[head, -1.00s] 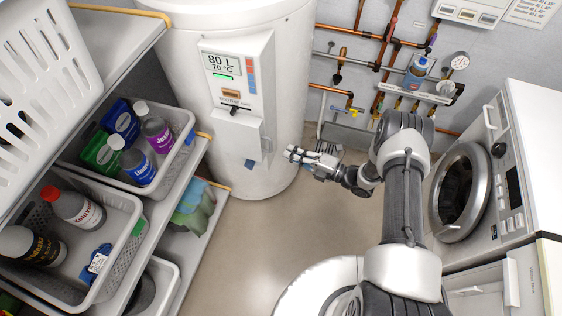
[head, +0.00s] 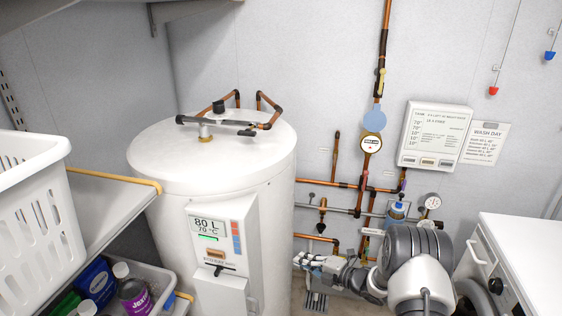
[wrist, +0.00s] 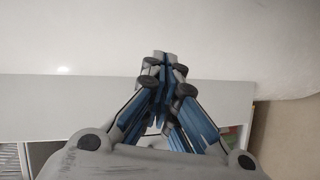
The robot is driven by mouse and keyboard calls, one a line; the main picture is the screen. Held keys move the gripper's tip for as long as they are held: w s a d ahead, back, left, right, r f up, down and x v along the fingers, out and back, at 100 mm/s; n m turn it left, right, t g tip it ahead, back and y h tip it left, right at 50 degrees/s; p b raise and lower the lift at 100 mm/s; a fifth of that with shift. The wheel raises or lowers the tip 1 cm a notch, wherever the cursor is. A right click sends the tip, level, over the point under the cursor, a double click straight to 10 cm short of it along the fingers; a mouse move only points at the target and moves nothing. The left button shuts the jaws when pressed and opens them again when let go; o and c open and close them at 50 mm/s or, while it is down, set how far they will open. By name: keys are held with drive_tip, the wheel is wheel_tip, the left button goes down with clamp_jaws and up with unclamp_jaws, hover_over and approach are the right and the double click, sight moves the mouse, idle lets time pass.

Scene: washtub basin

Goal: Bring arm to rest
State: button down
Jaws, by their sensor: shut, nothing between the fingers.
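My gripper (head: 302,260) is in the head view at the lower middle, just right of the white water heater (head: 270,200) and in front of the pipes. Its fingers point left toward the heater. In the wrist view my gripper (wrist: 161,58) shows its fingertips together, shut and empty, with a pale surface beyond them. I cannot tell the exact gap between the fingertips and the heater. My arm reaches in from the lower right, and its forearm hides part of the lower pipes.
A shelf with a white basket (head: 38,215) and a bin of bottles (head: 150,278) stands at the left. Copper pipes (head: 330,184) with valves and gauges run along the back wall. A white washing machine (head: 530,262) stands at the right.

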drive_tip(key=w+d+r+m+t+h, duration=0.15)
drive_tip(key=d+r+m+h, duration=0.25)
drive_tip(key=r, duration=0.5)
drive_tip(key=w+d+r+m+t+h, duration=0.1)
drive_tip(key=w+d+r+m+h, duration=0.2)
drive_tip(key=r, duration=0.5)
drive_tip(key=s+d+r+m+g+h, duration=0.1)
drive_tip(key=s+d+r+m+h, duration=0.4)
drive_tip(key=s+r+m, duration=0.5)
drive_tip(key=s+r+m+g+h, duration=0.1)
drive_tip(key=s+r+m+g, duration=0.15)
drive_tip(key=s, duration=0.75)
drive_tip(key=s+r+m+g, duration=0.1)
drive_tip(key=s+r+m, duration=0.25)
drive_tip(key=s, duration=0.65)
drive_tip(key=s+a+f+m+g, duration=0.1)
drive_tip(key=s+a+m, duration=0.1)
drive_tip(key=s, duration=0.6)
drive_tip(key=s+a+f+m+g+y, duration=0.1)
drive_tip(key=s+a+f+m+g, duration=0.1)
drive_tip(key=s, duration=0.7)
drive_tip(key=shift+a+f+m+y, duration=0.25)
drive_tip(key=shift+a+m+y, duration=0.05)
drive_tip(key=shift+a, duration=0.45)
